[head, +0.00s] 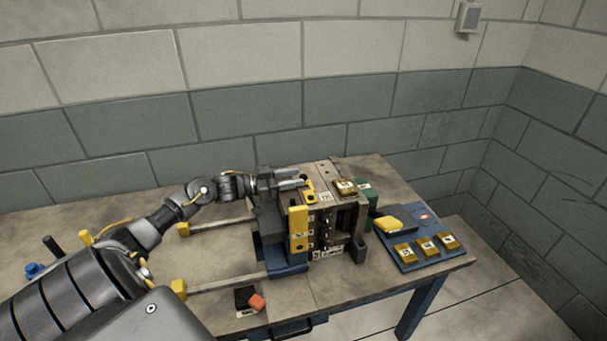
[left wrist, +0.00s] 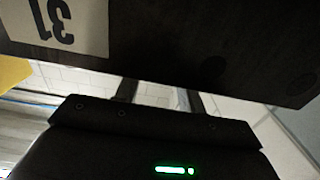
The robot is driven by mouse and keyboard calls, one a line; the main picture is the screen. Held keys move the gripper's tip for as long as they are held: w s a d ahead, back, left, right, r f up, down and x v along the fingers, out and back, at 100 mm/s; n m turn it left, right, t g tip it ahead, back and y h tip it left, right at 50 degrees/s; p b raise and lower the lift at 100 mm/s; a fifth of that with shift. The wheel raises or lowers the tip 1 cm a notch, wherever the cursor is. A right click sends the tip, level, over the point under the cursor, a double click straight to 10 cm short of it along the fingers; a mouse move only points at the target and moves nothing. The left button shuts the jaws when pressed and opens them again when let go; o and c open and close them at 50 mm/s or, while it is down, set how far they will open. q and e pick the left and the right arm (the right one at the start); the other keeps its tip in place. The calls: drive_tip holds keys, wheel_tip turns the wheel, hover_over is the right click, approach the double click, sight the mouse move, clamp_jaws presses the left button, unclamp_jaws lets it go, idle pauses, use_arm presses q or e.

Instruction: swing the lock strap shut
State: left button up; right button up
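A grey block-shaped mould (head: 333,210) stands on the table. A yellow upright strap (head: 298,225) runs down its left front edge. A smaller yellow-and-black piece (head: 308,190) sits at its top left; I cannot tell which of the two is the lock strap. My left gripper (head: 296,180) reaches in from the left at the mould's top, its fingertips close to the yellow-and-black piece. Its fingers are apart, and nothing shows between them in the left wrist view (left wrist: 158,95). My right gripper is not in view.
A brass numbered block (head: 345,187) lies on top of the mould. A blue panel (head: 415,262) at the right carries several brass blocks and a yellow-and-black item (head: 396,219). Two rails with yellow ends (head: 179,287) lie left of the mould. An orange-and-black item (head: 250,299) lies in front.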

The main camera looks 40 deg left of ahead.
sight(303, 176)
use_arm(q)
drive_tip(key=shift+x, duration=1.8)
clamp_jaws()
